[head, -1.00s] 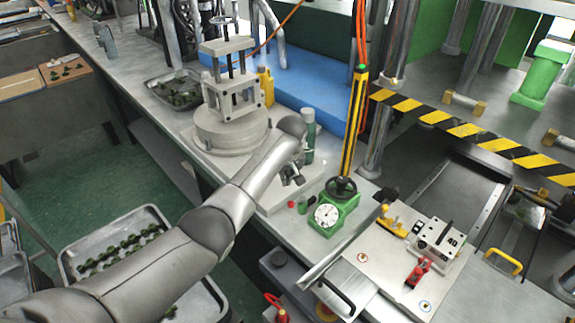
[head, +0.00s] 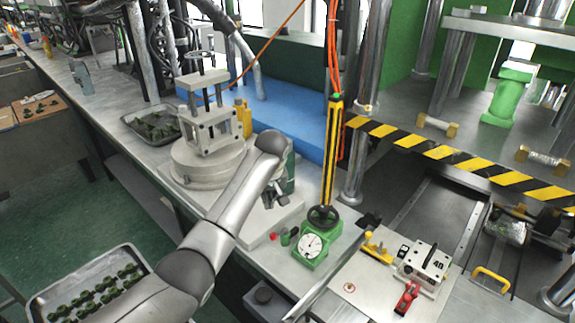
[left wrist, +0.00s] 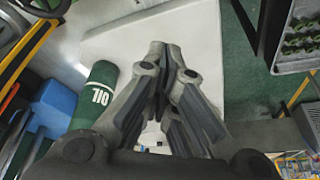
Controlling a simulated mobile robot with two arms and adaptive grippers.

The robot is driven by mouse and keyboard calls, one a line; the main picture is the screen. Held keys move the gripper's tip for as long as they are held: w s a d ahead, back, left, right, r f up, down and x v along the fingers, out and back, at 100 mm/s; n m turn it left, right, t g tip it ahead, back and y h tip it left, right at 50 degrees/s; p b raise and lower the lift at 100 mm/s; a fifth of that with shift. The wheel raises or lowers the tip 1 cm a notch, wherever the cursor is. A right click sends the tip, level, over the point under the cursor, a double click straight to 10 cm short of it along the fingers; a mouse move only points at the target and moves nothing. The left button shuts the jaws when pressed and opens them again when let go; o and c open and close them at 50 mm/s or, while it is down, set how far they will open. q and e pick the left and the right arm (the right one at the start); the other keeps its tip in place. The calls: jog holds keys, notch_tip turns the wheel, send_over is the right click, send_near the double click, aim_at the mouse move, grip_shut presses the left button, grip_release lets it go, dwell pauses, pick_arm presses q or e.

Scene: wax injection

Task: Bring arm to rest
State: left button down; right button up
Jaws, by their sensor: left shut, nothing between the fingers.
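My left arm reaches in from the bottom left of the head view. Its gripper (head: 276,196) is over the pale base plate (head: 262,222), just in front of the green bottle (head: 289,175). In the left wrist view the fingers (left wrist: 168,100) are together with nothing between them. The green bottle marked OIL (left wrist: 96,97) is to their left there, and the pale plate (left wrist: 205,50) lies behind them. My right gripper is in neither current view.
A grey clamp press (head: 208,165) stands behind the arm, with a yellow bottle (head: 243,118) beside it. A green dial gauge (head: 318,246) stands right of the gripper. A tray of green parts (head: 50,287) is at lower left. A striped barrier (head: 430,150) crosses the right side.

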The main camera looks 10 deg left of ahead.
pick_arm(q)
jog(key=s+d+f+m+h, duration=0.15)
jog(key=s+f+m, duration=0.25)
jog(key=s+f, duration=1.25)
jog(key=s+a+r+m, duration=0.2)
jog(key=s, duration=1.1)
jog(key=s+a+r+m, duration=0.1)
jog(key=s+r, duration=0.1)
jog(key=s, duration=1.2)
notch_tip(320, 180, down, 28)
jog(key=s+f+g+b, duration=0.1)
jog(key=b, duration=0.2)
jog(key=s+a+f+g+b, duration=0.1)
jog(key=s+a+f, duration=0.2)
jog(key=s+f, duration=1.4)
jog(key=shift+s+f+m+g+b, duration=0.15)
jog(key=shift+f+m+g+b, duration=0.2)
jog(key=shift+f+m, duration=0.1)
